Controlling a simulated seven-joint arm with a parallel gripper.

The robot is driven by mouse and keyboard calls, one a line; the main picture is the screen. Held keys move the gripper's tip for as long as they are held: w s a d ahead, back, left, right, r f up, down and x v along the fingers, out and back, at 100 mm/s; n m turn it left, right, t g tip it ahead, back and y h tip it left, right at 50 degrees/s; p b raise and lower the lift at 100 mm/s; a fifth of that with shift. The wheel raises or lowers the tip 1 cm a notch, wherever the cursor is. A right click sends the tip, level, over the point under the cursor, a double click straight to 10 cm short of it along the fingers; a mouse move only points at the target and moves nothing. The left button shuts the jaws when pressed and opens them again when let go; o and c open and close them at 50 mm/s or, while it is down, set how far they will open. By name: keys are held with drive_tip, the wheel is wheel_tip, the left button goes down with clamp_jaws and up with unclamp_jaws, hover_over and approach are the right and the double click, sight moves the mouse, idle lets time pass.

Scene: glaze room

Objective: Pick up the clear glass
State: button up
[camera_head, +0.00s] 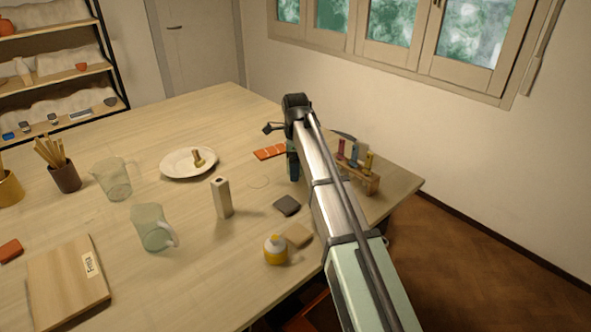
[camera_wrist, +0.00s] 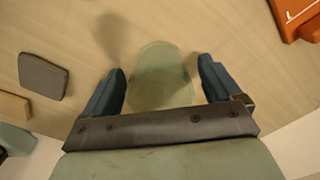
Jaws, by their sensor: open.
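A clear, faintly green glass (camera_wrist: 160,75) stands on the table between my fingertips in the wrist view. My gripper (camera_wrist: 161,66) is open, with one dark blue finger on each side of the glass and a gap visible at both sides. In the head view my gripper (camera_head: 292,165) is low over the table, near its far right part, and my arm hides most of that spot.
A dark grey square (camera_head: 287,205), orange tiles (camera_head: 270,152) and a wooden rack (camera_head: 362,178) with small bottles lie around my gripper.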

drive_tip(key=c, duration=1.2)
drive_tip(key=shift+r, duration=0.15)
drive_tip(key=shift+c, duration=0.2)
